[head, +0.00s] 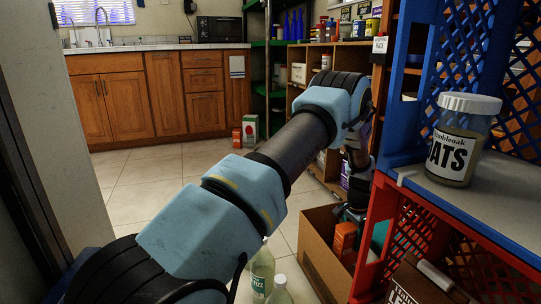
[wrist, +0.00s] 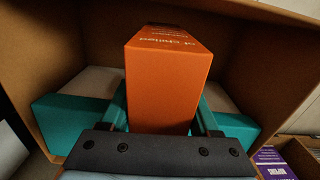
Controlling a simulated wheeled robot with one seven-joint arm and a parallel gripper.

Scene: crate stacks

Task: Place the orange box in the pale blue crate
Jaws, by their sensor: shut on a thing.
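The orange box (wrist: 168,80) stands between the fingers of my gripper (wrist: 162,112) in the wrist view, and the fingers are shut on it. In the head view the orange box (head: 343,241) is inside an open brown cardboard carton (head: 313,252) on the floor, below the end of my arm. Teal surfaces (wrist: 72,122) show on both sides of the box; they also show in the carton in the head view (head: 379,236). My arm hides part of the carton. I cannot make out a pale blue crate in either view.
A red crate (head: 425,240) and a dark blue lattice crate (head: 445,60) stand close on the right. An oats jar (head: 462,140) sits on the ledge between them. Bottles (head: 262,270) stand near the carton's left. Tiled floor (head: 150,185) is clear at left.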

